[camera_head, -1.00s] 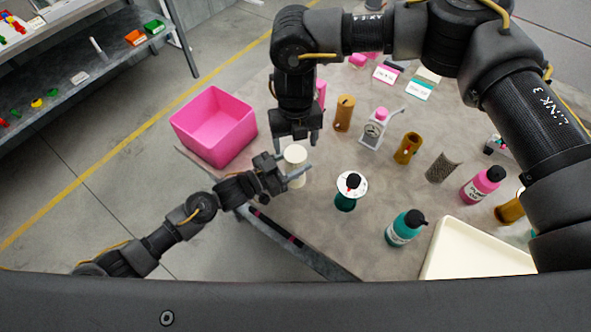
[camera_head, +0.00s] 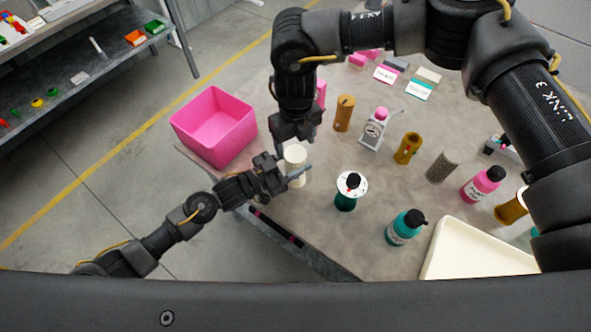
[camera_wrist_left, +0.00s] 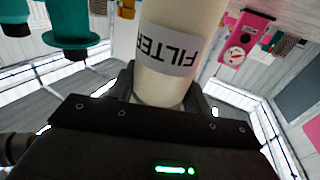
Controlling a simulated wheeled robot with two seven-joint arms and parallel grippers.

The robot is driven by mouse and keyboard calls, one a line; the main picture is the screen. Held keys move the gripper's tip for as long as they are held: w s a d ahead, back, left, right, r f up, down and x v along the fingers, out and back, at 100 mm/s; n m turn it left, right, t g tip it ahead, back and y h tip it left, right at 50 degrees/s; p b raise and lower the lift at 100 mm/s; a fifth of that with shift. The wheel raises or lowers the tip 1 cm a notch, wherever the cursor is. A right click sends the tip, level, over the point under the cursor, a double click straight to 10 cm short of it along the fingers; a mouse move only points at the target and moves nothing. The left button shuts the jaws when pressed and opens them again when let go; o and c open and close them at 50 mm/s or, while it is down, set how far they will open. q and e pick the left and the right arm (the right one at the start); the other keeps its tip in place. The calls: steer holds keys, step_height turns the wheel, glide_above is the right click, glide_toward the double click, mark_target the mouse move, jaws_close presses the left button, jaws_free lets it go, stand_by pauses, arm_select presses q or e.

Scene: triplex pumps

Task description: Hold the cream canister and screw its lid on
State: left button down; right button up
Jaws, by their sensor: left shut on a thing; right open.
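The cream canister (camera_head: 296,170) stands near the table's front left edge. My left gripper (camera_head: 287,176) is shut around its body from the left. In the left wrist view the canister (camera_wrist_left: 163,85) fills the space between the fingers (camera_wrist_left: 162,98), and its "FILTER" label appears upside down. My right gripper (camera_head: 294,142) points down over the canister's top and is open. The canister's top looks cream and round; I cannot tell whether that is a separate lid or how it is seated. The canister's upper end is outside the left wrist view.
A pink bin (camera_head: 213,127) stands to the left. A teal-and-white spool-like item with a black knob (camera_head: 350,190) is close on the right. A teal bottle (camera_head: 404,228), a cream tray (camera_head: 470,250) and a scale (camera_head: 374,130) are farther right.

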mark_target(296, 154)
steer(key=shift+f, duration=2.15)
steer(key=c, duration=1)
steer(key=m, duration=0.3)
steer(key=shift+m, duration=0.3)
steer(key=o, duration=1.1)
